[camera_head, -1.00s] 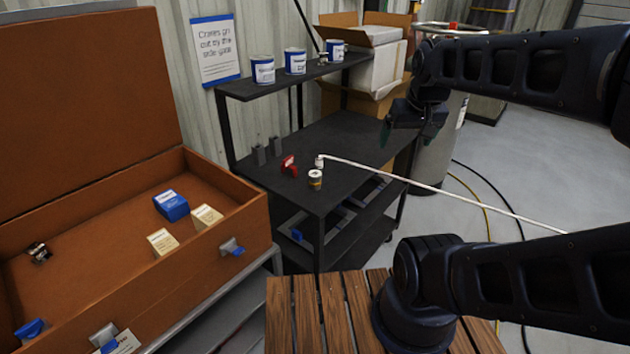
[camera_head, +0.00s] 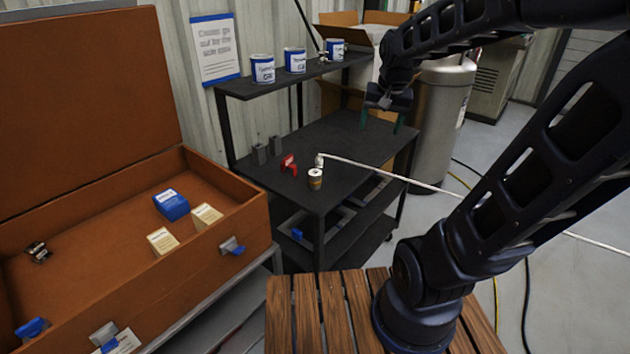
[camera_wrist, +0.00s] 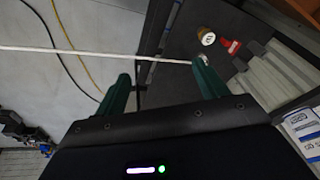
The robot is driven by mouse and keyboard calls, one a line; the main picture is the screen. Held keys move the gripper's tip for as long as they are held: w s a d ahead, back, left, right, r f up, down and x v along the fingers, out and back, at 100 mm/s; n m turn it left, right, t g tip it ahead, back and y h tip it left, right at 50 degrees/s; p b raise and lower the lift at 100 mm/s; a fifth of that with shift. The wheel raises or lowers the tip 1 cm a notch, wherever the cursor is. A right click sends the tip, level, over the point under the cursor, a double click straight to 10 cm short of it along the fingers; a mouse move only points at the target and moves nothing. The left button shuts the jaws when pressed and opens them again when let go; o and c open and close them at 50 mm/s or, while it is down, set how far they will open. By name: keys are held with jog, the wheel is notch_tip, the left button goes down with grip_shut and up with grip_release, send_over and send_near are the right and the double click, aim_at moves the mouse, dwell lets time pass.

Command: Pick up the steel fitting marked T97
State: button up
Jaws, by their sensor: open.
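No T97 mark is readable in these views. A small metallic piece (camera_head: 323,59) stands on the upper shelf between the blue-and-white cans. Another small dark metallic piece (camera_head: 38,252) lies at the left inside the orange-brown chest (camera_head: 240,211). Which of them is the steel fitting I cannot tell. My gripper (camera_head: 381,121) is open and empty above the right part of the dark cart top (camera_head: 345,135), apart from both pieces. In the wrist view its two green fingers (camera_wrist: 162,72) are spread, with nothing held between them.
A white hose (camera_head: 430,185) ends on the cart beside a spool-like can (camera_head: 315,179) and a red piece (camera_head: 289,164). Two grey blocks (camera_head: 267,150) stand behind. Blue-and-white cans (camera_head: 295,61) line the upper shelf. A steel cylinder (camera_head: 440,120) stands right of the cart.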

jog(key=w+a+f+m+g, duration=0.1)
jog(key=w+a+f+m, duration=0.1)
jog(key=w+a+f, duration=0.3)
jog(key=w+a+f+m+g, duration=0.1)
jog(key=w+a+f, duration=0.1)
jog(key=w, duration=0.5)
jog(key=m+g, duration=0.1)
jog(key=m, duration=0.3)
send_over(315, 172)
jog(key=shift+h, duration=0.3)
notch_tip(315, 172, down, 14)
jog(key=shift+s+f, duration=0.1)
jog(key=shift+f, duration=0.05)
jog(key=shift+a+f, duration=0.1)
jog(key=shift+f, duration=0.15)
notch_tip(315, 172, down, 4)
jog(key=shift+f, duration=3.4)
jog(key=c, duration=1.1)
jog(key=shift+r, duration=0.15)
